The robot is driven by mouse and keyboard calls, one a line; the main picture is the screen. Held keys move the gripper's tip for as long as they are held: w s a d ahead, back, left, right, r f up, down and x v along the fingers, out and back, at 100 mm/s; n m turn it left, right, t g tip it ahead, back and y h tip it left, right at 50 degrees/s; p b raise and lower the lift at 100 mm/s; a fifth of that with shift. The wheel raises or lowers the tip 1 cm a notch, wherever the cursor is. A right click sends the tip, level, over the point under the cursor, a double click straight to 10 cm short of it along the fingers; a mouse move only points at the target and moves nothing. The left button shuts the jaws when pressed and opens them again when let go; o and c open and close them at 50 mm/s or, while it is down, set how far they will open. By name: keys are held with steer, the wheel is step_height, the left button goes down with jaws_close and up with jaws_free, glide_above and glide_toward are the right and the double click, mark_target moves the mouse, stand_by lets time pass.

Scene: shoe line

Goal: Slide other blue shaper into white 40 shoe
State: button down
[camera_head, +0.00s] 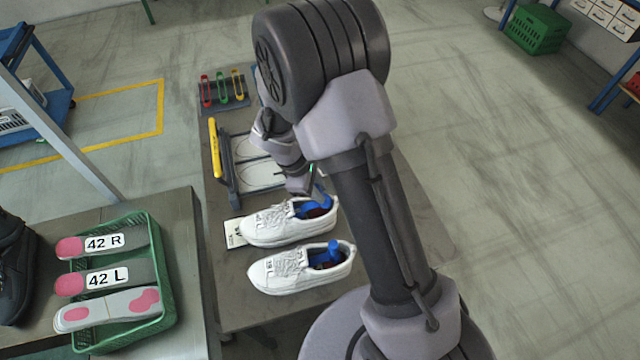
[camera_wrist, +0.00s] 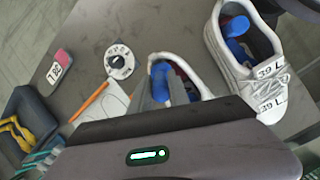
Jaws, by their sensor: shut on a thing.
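Two white lace-up shoes lie side by side on the grey table. The nearer shoe (camera_head: 285,272) has a blue shaper (camera_head: 327,255) inside; in the wrist view its tag reads like "39 L" (camera_wrist: 270,88), with its blue shaper (camera_wrist: 236,38) in the opening. The farther shoe (camera_head: 275,228) is under my gripper (camera_head: 303,190); its tag is not readable. My gripper is shut on another blue shaper (camera_head: 318,203), which is at this shoe's opening and appears partly inside. In the wrist view this shaper (camera_wrist: 161,76) is between the fingers; its lower end is hidden.
A green crate (camera_head: 170,290) with insoles marked 42 R and 42 L stands on the left bench. The table right of the shoes is partly hidden by my arm.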

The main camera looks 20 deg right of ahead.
steer(key=shift+d+f+y+p, duration=0.35)
steer(key=shift+f+y+p, duration=0.3)
steer(key=shift+f+p, duration=0.15)
steer(key=shift+d+f+y+p, duration=0.3)
steer(key=shift+f+y+p, duration=0.35)
steer(key=shift+f+p, duration=0.15)
steer(key=shift+d+f+y+p, duration=0.2)
steer(key=shift+f+y+p, duration=0.2)
steer(key=shift+f+p, duration=0.3)
steer(key=c, duration=1.2)
jaws_free()
steer(key=shift+o, duration=0.2)
steer(key=shift+r, duration=0.1)
steer(key=shift+r+p, duration=0.5)
steer(key=shift+r, duration=0.2)
steer(key=shift+f, duration=0.1)
steer(key=shift+d+f, duration=0.1)
